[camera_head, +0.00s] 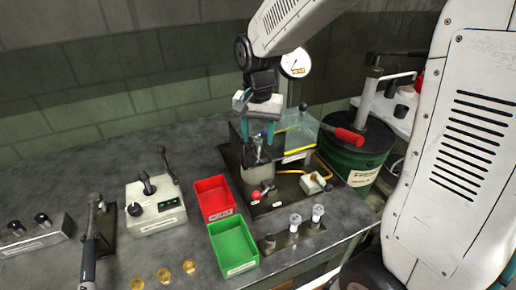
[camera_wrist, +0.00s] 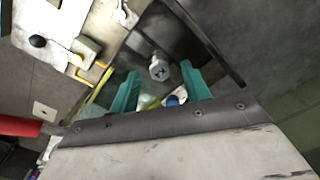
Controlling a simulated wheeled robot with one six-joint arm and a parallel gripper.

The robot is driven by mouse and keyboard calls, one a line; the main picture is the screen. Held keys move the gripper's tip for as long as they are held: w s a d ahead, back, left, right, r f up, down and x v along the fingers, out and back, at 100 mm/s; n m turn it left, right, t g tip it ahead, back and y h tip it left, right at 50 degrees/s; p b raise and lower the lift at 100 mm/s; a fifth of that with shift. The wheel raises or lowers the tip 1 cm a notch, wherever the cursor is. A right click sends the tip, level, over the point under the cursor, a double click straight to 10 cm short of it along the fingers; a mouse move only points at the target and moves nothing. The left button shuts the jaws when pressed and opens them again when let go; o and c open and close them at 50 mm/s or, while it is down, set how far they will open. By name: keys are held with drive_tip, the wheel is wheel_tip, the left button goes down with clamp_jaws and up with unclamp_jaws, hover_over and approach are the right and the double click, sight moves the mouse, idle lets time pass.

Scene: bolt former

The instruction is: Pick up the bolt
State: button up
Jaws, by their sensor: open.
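The bolt (camera_wrist: 160,69) shows in the wrist view as a grey metal piece with a hexagonal head and a mark on its face. It sits at the dark fixture of the former (camera_head: 262,172). My gripper (camera_wrist: 160,70) is open, with one teal finger on each side of the bolt in the picture. Gaps show between the fingers and the bolt, and I cannot tell the depth between them. In the head view my gripper (camera_head: 257,132) points down over the former. The bolt is small and partly hidden there.
A clear guard with a yellow edge (camera_head: 300,133) stands close right of my gripper. A red-handled lever (camera_head: 346,135) is beyond it. A red bin (camera_head: 213,199), a green bin (camera_head: 233,246) and a control box (camera_head: 156,205) stand to the left on the bench.

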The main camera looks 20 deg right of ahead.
drive_tip(key=shift+f, duration=0.25)
idle(0.3)
clamp_jaws()
